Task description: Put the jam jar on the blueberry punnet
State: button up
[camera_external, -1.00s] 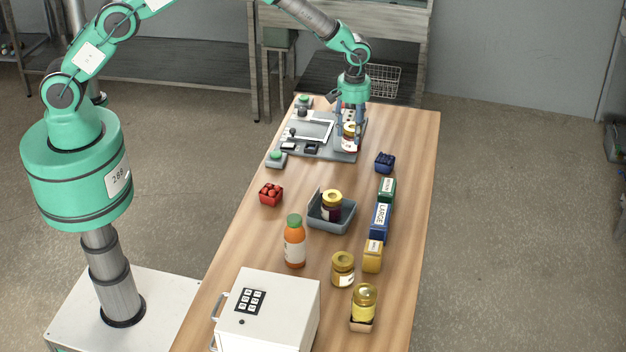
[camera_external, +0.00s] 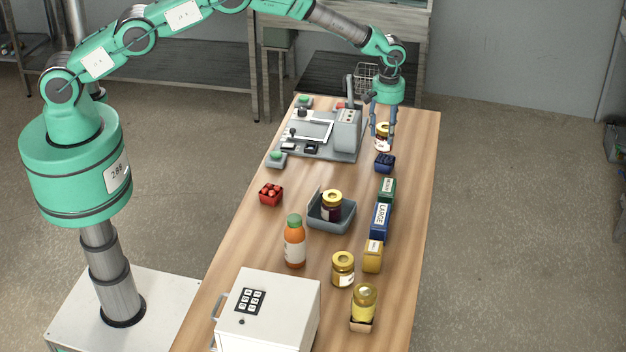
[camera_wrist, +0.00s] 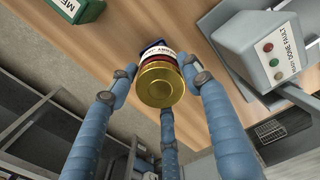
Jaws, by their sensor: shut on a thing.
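My gripper (camera_external: 381,128) is shut on a jam jar (camera_external: 382,138) with a gold lid and white label. The jar's lid (camera_wrist: 160,84) faces the wrist camera, between my blue fingers. The blueberry punnet (camera_external: 385,162), a small dark blue tub, stands on the table just in front of the held jar in the external view. In the wrist view a bit of dark blue (camera_wrist: 152,45) shows behind the jar, mostly hidden by it. In the external view the jar appears just behind and slightly above the punnet; whether they touch I cannot tell.
Green, blue and yellow boxes (camera_external: 380,220) line the right edge in front of the punnet. A grey machine (camera_external: 346,132) stands left of the jar. A grey tray (camera_external: 318,222) holds another jar. An orange bottle, red punnet and more jars stand nearer. Table around the red punnet (camera_external: 270,194) is clear.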

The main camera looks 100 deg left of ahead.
aim_at(383, 140)
jog(key=shift+w+a, duration=0.2)
jog(key=shift+w, duration=0.2)
jog(key=shift+f+p, duration=0.55)
jog(key=shift+f, duration=1.15)
jog(key=shift+f, duration=0.15)
jog(key=o, duration=1.5)
notch_tip(383, 140, up, 12)
jog(key=shift+r+b, duration=0.1)
jog(key=shift+b, duration=1)
